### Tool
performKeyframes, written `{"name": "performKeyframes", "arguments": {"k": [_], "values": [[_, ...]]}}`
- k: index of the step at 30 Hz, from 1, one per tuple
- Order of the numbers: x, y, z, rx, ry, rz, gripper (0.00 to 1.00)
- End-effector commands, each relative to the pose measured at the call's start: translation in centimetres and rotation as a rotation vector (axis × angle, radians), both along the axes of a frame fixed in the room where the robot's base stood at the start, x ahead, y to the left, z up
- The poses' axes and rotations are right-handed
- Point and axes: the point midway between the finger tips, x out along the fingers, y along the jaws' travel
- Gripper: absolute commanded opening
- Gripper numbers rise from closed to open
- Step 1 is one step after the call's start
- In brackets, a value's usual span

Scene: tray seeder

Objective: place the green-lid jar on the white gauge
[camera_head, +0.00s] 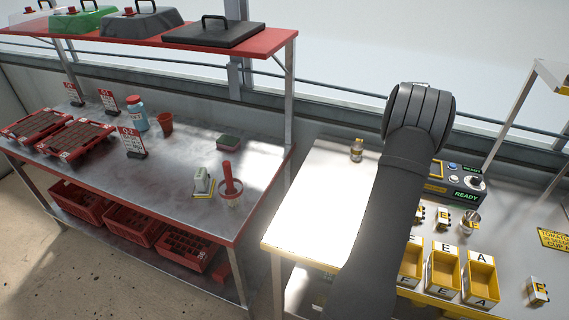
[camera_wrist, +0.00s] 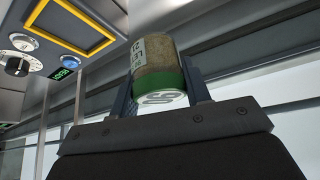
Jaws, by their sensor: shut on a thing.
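My gripper (camera_wrist: 158,84) is shut on the green-lid jar (camera_wrist: 153,55) in the wrist view, one finger on each side. In the head view my dark arm hides the gripper and the held jar. A white round dial (camera_head: 474,184) shows on the grey console in the head view. The console also appears at the upper left of the wrist view, with a white-ringed dial (camera_wrist: 17,66), apart from the jar. I cannot tell for certain which part is the white gauge.
The console (camera_head: 455,181) has green READY displays. Yellow bins (camera_head: 480,277) stand in front of it, with small tagged items and a metal cup (camera_head: 470,217) between. Another small jar (camera_head: 357,151) stands at the bench's back left. The bench's left part (camera_head: 318,208) is clear.

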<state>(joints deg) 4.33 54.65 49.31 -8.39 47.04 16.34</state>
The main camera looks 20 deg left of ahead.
Motion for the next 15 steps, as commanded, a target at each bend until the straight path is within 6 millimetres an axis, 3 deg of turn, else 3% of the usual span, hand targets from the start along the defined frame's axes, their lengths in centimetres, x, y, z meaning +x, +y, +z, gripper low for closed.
{"name": "performKeyframes", "arguments": {"k": [1,3,8,15], "values": [[-0.1,3.2,0.1,0.0,0.0,0.039,0.2],[-0.4,7.0,0.2,0.0,-0.001,0.086,0.2],[-1.9,15.7,0.4,0.0,-0.001,0.197,0.2],[-5.9,28.2,0.7,0.0,0.0,0.365,0.2]]}}
